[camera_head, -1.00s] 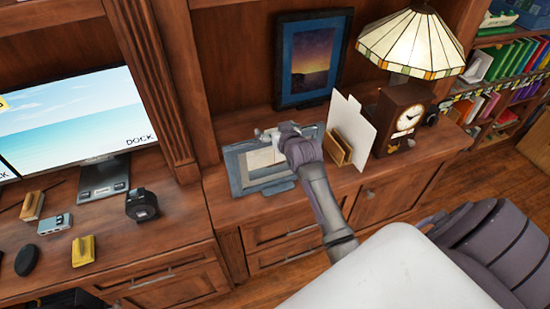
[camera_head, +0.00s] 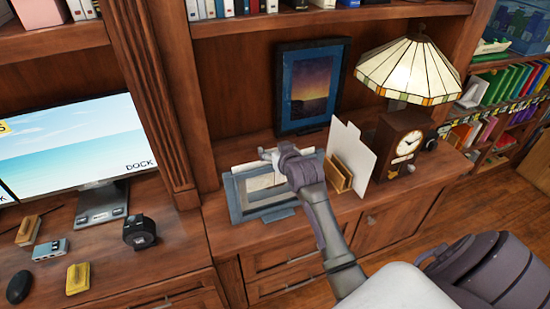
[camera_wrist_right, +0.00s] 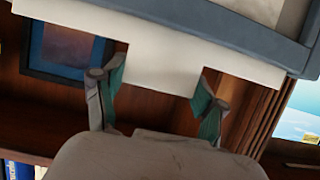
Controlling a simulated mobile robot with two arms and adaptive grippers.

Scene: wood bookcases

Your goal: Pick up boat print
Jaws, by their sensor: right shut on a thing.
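The boat print appears to be the flat piece in a blue-grey frame (camera_head: 237,203) on the cabinet top, left of centre in the head view. My right arm and gripper (camera_head: 272,160) cover part of it, and no boat can be made out. In the right wrist view the grey frame (camera_wrist_right: 255,36) and a cream edge with a tab (camera_wrist_right: 165,68) show. The two teal-padded fingers of my right gripper (camera_wrist_right: 160,88) stand on either side of this tab, shut on it. My left gripper is not in view.
A framed sunset picture (camera_head: 312,85) stands behind. A wooden holder with a white card (camera_head: 350,155), a clock (camera_head: 400,147) and a stained-glass lamp (camera_head: 408,72) stand to the right. A monitor (camera_head: 75,150) and small desk items are at the left.

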